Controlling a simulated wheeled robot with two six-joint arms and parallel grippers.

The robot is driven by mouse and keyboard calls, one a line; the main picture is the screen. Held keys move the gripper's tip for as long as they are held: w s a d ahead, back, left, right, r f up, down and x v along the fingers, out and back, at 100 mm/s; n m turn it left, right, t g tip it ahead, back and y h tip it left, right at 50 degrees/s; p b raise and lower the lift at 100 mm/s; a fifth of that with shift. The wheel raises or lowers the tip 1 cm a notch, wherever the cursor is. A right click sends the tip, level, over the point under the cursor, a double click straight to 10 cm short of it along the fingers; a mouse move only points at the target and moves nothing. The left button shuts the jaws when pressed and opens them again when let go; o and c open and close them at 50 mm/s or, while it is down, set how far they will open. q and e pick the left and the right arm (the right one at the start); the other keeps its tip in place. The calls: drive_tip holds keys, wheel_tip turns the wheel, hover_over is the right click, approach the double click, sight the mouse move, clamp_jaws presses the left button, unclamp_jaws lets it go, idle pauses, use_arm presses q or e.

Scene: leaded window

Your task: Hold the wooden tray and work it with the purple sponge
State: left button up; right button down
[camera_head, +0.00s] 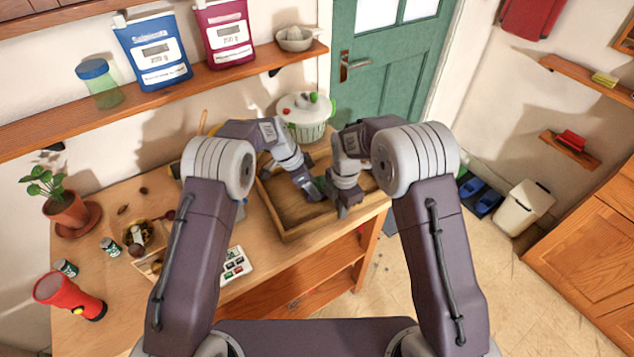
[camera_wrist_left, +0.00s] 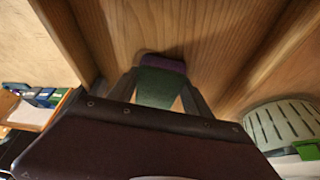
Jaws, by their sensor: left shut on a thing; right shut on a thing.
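The wooden tray (camera_head: 290,232) lies on the workbench, a shallow box with raised walls. My left gripper (camera_head: 316,190) is inside it, shut on the purple sponge, which has a green layer. In the left wrist view the sponge (camera_wrist_left: 163,63) sits between the fingers of the left gripper (camera_wrist_left: 158,85), its purple side against or very close to the wooden tray floor (camera_wrist_left: 215,35). My right gripper (camera_head: 345,208) is shut at the tray's near wall, seemingly on its rim; the fingertips are partly hidden.
A ribbed pale green tub (camera_head: 306,130) stands behind the tray and also shows in the left wrist view (camera_wrist_left: 285,125). The bench edge lies close to the tray's near side.

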sight(323, 182)
use_arm(q)
drive_tip(key=shift+s+a+f, duration=0.1)
drive_tip(key=shift+s+a, duration=0.35)
drive_tip(key=shift+a, duration=0.4)
drive_tip(key=shift+s+a+f, duration=0.1)
drive_tip(key=shift+s+a, duration=0.3)
drive_tip(key=shift+a, duration=0.4)
drive_tip(key=shift+s+a, duration=0.45)
drive_tip(key=shift+a, duration=0.35)
drive_tip(key=shift+s+a, duration=0.4)
drive_tip(key=shift+a, duration=0.35)
drive_tip(key=shift+r, duration=0.15)
drive_tip(key=shift+w+d, duration=0.15)
drive_tip(key=shift+d, duration=0.05)
drive_tip(key=shift+w+d, duration=0.55)
drive_tip(key=shift+d, duration=0.45)
drive_tip(key=shift+w+d, duration=0.5)
drive_tip(key=shift+d, duration=0.55)
drive_tip(key=shift+w+d, duration=0.55)
drive_tip(key=shift+d, duration=0.45)
drive_tip(key=shift+w+d, duration=0.35)
drive_tip(key=shift+d, duration=0.35)
drive_tip(key=shift+w+d, duration=0.35)
drive_tip(key=shift+d, duration=0.5)
